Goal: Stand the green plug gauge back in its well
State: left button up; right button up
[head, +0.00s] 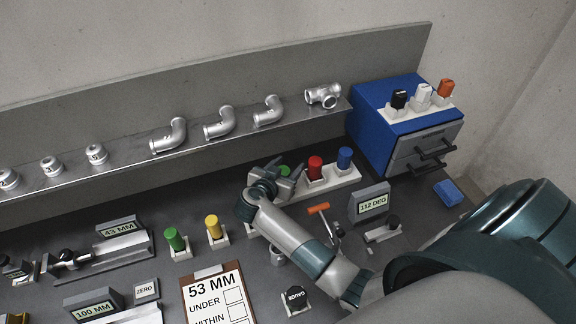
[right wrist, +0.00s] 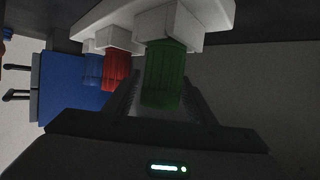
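The green plug gauge (right wrist: 165,75) shows in the right wrist view with its lower end at a white block (right wrist: 173,25), in line with the red plug (right wrist: 115,70) and blue plug (right wrist: 93,69). In the head view only a little of the green gauge (head: 284,170) shows, between the fingers of my right gripper (head: 283,168). The fingers stand on either side of the handle and look spread, with a narrow gap on one side. How deep the gauge sits is hidden. My left gripper is not in view.
The white rack (head: 346,178) also holds the red (head: 315,167) and blue (head: 344,157) plugs. A second green handle (head: 174,239) and a yellow one (head: 213,226) stand left. An orange-headed tool (head: 319,209) and the angle display (head: 371,202) stand near my right arm.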

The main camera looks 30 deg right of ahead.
jog(key=shift+f+b, duration=0.15)
jog(key=shift+b, duration=0.5)
jog(key=b+v, duration=0.2)
jog(key=v, duration=0.2)
jog(key=shift+s+a, duration=0.1)
jog(key=shift+a, duration=0.1)
jog(key=r+b+v, duration=0.1)
jog(key=b+v, duration=0.2)
jog(key=v, duration=1)
jog(key=shift+d, duration=0.15)
